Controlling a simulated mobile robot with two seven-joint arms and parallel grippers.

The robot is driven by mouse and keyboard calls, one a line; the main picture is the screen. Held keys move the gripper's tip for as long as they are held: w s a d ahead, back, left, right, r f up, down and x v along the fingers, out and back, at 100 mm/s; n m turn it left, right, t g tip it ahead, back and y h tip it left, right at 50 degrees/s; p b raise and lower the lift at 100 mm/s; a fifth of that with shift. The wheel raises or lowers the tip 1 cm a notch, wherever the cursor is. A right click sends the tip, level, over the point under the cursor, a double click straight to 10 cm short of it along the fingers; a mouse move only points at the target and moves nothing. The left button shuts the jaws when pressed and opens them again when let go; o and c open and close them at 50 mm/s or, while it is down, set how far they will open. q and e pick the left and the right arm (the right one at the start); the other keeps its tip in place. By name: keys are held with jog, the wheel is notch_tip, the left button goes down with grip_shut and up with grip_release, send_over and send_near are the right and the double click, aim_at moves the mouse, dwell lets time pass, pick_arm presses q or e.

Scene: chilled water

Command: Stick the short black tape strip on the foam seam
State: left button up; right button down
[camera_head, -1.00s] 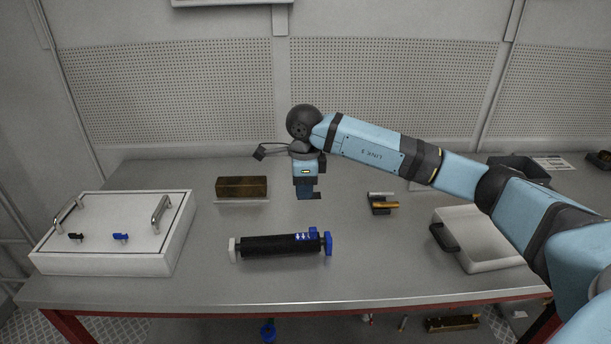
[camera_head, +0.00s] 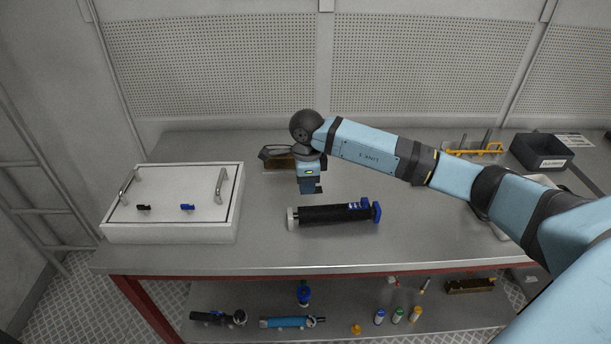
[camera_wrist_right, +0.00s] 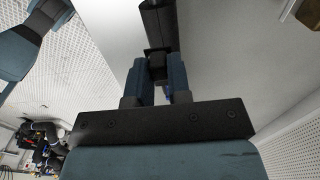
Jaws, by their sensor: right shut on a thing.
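The black foam-covered pipe (camera_head: 328,215) lies on the table with a white end at left and a blue end at right. My right gripper (camera_head: 310,188) points down just behind it in the head view, apart from it as far as I can tell. The right gripper (camera_wrist_right: 157,72) is shut on a small black piece (camera_wrist_right: 157,62), which looks like the short tape strip; a dark edge of it (camera_head: 317,190) shows at the fingertips. The dark foam (camera_wrist_right: 158,22) seems to show beyond the fingers in the wrist view. The seam cannot be made out. My left gripper is not in view.
A white lidded box (camera_head: 172,218) with handles and two small clips stands at left. A brown block (camera_head: 278,160) is partly hidden behind my wrist. A black bin (camera_head: 541,152) and a yellow rack (camera_head: 474,151) stand at right. The table front is clear.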

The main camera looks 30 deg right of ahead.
dwell(0.4)
jog(key=shift+f, duration=0.1)
notch_tip(320, 180, down, 4)
jog(key=b, duration=0.3)
jog(key=shift+f+b, duration=0.2)
jog(key=shift+b, duration=0.15)
jog(key=shift+f+b, duration=0.35)
jog(key=shift+f, duration=0.3)
jog(key=shift+b, duration=0.3)
dwell(0.6)
jog(key=shift+f+b, duration=0.45)
jog(key=shift+f, duration=0.15)
dwell(0.6)
